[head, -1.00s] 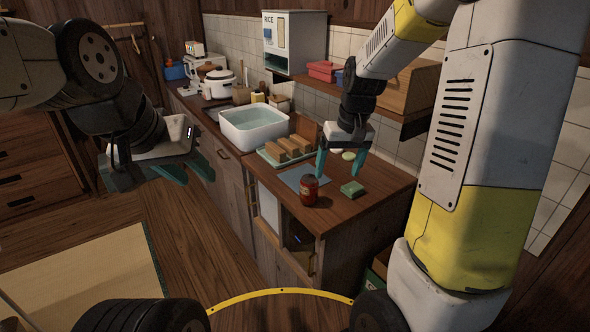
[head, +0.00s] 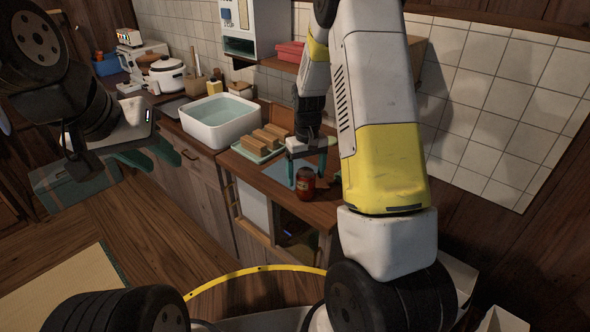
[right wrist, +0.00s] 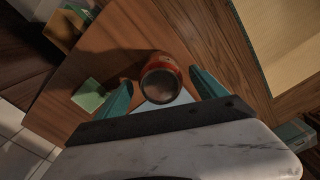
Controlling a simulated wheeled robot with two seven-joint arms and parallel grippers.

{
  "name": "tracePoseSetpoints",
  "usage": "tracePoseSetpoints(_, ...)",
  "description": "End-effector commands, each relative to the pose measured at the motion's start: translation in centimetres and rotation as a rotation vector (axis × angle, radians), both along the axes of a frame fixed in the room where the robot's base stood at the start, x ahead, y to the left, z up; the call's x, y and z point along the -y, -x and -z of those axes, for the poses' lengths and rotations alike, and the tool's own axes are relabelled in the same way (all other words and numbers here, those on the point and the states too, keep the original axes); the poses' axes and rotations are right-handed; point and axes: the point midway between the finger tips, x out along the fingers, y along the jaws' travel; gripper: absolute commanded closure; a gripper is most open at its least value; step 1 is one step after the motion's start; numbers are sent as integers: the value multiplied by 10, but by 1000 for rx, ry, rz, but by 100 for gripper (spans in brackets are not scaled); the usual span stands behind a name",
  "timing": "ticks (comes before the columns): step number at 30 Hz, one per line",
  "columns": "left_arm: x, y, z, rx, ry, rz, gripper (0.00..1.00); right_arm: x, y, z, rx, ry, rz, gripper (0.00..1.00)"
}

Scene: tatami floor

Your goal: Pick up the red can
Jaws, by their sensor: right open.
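The red can (head: 306,183) stands upright on the wooden counter near its front edge, partly on or beside a blue-grey mat (head: 277,173). My right gripper (head: 308,168) is low over the counter just behind the can in the head view. In the right wrist view its teal fingers (right wrist: 163,95) are spread, with the can (right wrist: 161,75) between them and seen from above. No contact with the can shows. My left gripper (head: 138,163) is away to the left, over the floor; its teal fingers overlap, so its opening is unclear.
A green block (right wrist: 89,95) lies on the counter close to one right finger. A tray with several brown blocks (head: 267,139) and a white water-filled basin (head: 219,121) stand further left. The tiled wall (head: 490,100) bounds the counter behind.

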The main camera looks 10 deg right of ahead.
Motion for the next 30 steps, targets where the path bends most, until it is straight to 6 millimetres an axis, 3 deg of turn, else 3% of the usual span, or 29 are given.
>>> tracePoseSetpoints(9,0,0,0,0,0,0,64,-1,1,45,-2,0,0,19)
tracePoseSetpoints(19,0,0,0,0,0,0,64,-1,0,53,1,0,0,19)
tracePoseSetpoints(29,0,0,0,0,0,0,64,-1,0,53,1,0,0,82)
tracePoseSetpoints(30,0,0,0,0,0,0,64,-1,0,53,1,0,0,82)
